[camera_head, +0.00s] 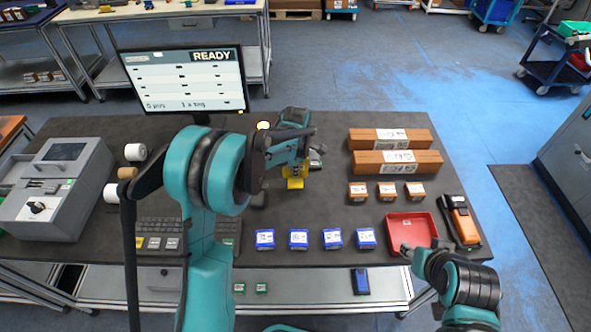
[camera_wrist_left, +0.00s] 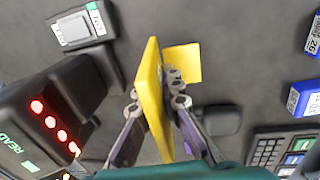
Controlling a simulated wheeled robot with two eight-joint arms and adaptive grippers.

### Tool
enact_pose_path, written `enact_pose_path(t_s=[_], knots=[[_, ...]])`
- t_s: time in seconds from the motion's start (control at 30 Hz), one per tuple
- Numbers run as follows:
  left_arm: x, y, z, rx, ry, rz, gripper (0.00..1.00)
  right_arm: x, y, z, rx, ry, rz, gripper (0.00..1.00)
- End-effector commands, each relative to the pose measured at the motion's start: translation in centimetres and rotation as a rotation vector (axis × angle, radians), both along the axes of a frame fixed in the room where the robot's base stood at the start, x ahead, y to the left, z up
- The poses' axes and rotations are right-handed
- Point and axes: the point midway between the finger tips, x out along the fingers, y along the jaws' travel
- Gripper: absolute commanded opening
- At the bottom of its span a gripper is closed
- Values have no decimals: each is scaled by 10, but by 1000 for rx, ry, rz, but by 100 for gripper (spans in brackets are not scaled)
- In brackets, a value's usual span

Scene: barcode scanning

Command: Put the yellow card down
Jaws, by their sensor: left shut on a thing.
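My left gripper (camera_head: 298,166) is shut on the yellow card (camera_head: 295,182) over the middle of the dark table. In the left wrist view the card (camera_wrist_left: 151,88) stands edge-on between the two fingers (camera_wrist_left: 160,98). A flat yellow piece (camera_wrist_left: 183,63) shows just behind it; I cannot tell whether it is part of the same card. Whether the card touches the table is unclear. My right gripper (camera_head: 418,252) is at the front edge of the red tray (camera_head: 397,232); its fingers are too small to read.
Several blue boxes (camera_head: 298,239) line the table front. Small orange boxes (camera_head: 387,191) and two long brown boxes (camera_head: 392,139) stand at right. A grey machine (camera_head: 55,190) and monitor (camera_head: 185,80) are at left and back.

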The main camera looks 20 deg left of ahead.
Motion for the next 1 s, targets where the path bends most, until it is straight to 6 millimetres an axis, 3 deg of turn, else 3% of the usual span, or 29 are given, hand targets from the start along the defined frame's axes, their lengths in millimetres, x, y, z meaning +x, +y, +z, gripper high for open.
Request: enact_pose_path(t_s=[0.17,0.37,1.0], knots=[[0,-2,1,0,0,-41,0,0,0,1,0,0,0,40],[-4,-14,9,0,0,-345,0,0,0,4,0,0,0,40],[-25,-78,52,-4,-1,-2004,0,0,0,18,0,0,0,40]])
